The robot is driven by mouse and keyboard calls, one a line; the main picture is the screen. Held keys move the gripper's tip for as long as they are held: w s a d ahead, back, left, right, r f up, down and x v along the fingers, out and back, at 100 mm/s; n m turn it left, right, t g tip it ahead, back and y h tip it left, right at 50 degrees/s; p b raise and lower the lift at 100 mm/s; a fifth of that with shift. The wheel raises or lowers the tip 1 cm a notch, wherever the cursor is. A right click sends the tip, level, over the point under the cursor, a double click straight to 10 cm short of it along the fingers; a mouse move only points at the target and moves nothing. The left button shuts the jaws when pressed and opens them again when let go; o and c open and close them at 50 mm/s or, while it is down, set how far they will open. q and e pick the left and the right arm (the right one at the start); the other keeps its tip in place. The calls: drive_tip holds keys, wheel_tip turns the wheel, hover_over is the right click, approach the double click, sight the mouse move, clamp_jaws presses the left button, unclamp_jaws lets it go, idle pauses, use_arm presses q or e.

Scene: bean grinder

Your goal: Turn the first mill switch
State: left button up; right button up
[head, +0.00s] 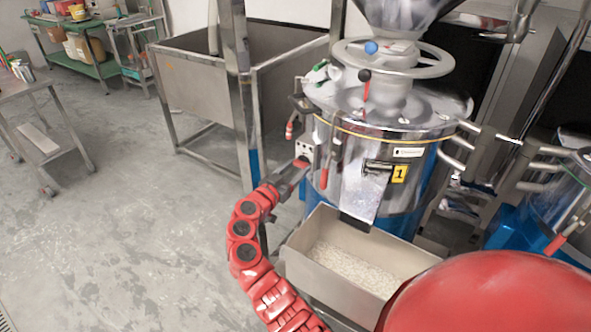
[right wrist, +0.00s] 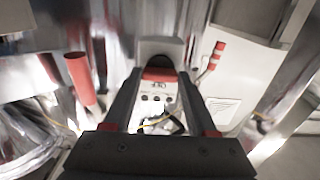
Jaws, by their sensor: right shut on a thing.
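The first mill (head: 345,170) is a shiny steel drum with a yellow "1" label (head: 399,173) on its front. Its switch box (head: 306,151) is a small pale panel on the drum's left side. My right gripper (head: 301,163) reaches up to this box from below. In the right wrist view, the switch box (right wrist: 156,103) shows between the fingers, with dark round marks on its face. My left gripper is out of view.
A metal bin (head: 340,262) with pale grains stands under the mill's chute (head: 364,193), close to my right arm. A handwheel (head: 392,57) tops the mill. A steel post (head: 238,95) and basin (head: 190,85) stand to the left.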

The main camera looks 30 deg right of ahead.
drive_tip(key=shift+c, duration=1.3)
